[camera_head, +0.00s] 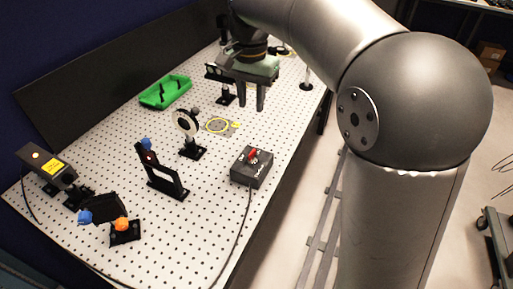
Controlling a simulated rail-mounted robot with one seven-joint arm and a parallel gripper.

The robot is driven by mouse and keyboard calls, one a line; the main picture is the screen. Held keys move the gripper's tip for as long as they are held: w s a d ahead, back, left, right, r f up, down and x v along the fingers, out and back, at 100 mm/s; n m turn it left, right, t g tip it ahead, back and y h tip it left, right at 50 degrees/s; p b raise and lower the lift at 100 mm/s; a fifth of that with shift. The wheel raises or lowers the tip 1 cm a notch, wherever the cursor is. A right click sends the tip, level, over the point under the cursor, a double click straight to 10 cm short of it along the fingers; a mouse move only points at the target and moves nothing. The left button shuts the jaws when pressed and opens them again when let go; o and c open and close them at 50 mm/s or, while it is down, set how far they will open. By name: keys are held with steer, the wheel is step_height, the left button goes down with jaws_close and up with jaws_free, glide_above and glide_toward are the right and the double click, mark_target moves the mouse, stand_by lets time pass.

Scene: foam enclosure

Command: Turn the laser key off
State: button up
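The laser key box (251,167) is a small black box on the perforated table, right of centre, with a red key (253,155) on its top. A cable runs from the box toward the front of the table. The exact angle of the key is too small to tell. My gripper (250,106) points down above and behind the box, apart from it. Its two fingers are spread with a gap between them and nothing held. The laser (45,162) with a yellow label stands at the far left, and a small reddish light shows on it.
A black frame mount (165,184) and a round optic mount (187,126) stand left of the box. Bare perforated table (215,220) lies before the box.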

mark_target(252, 151)
step_height(252, 151, down, 16)
steer(key=shift+f+p, duration=0.25)
steer(key=shift+p, duration=0.15)
steer(key=shift+c, duration=0.3)
jaws_close()
